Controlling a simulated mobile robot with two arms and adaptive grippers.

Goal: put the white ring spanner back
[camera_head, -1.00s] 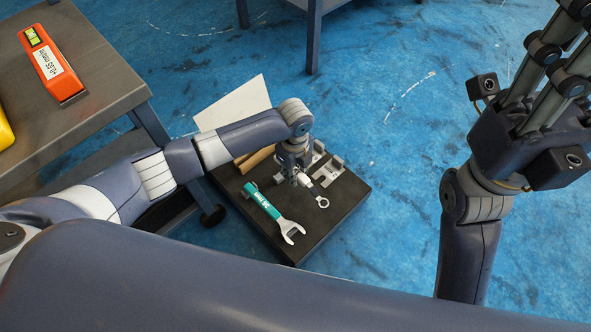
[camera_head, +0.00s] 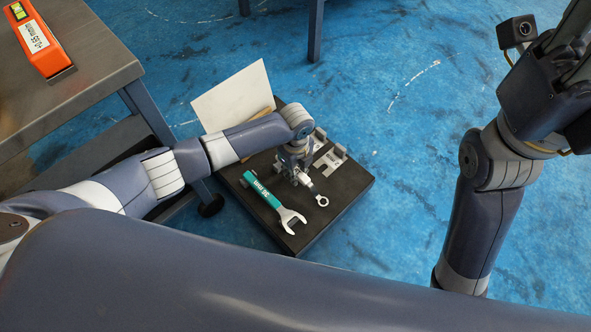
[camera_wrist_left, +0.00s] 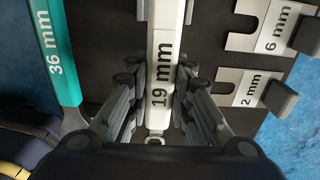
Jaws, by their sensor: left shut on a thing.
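The white ring spanner, marked "19 mm" in the left wrist view (camera_wrist_left: 160,80), is held by its handle in my left gripper (camera_wrist_left: 157,112). In the head view its ring end (camera_head: 322,200) sticks out toward the lower right, over a black board (camera_head: 318,228). My left gripper (camera_head: 298,178) points down at the board. Grey upright prongs (camera_wrist_left: 189,12) stand beside the handle at the top of the wrist view. I cannot tell whether the spanner touches the board. My right gripper (camera_head: 548,85) is raised at the right, its fingers cut off by the frame.
A teal open-ended spanner (camera_head: 264,192) marked "36 mm" lies left of the white one. Metal plates marked "6 mm" (camera_wrist_left: 276,25) and "2 mm" (camera_wrist_left: 246,88) sit at the right. A white panel (camera_head: 233,97) stands behind. A grey table (camera_head: 75,95) holds an orange level (camera_head: 38,40).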

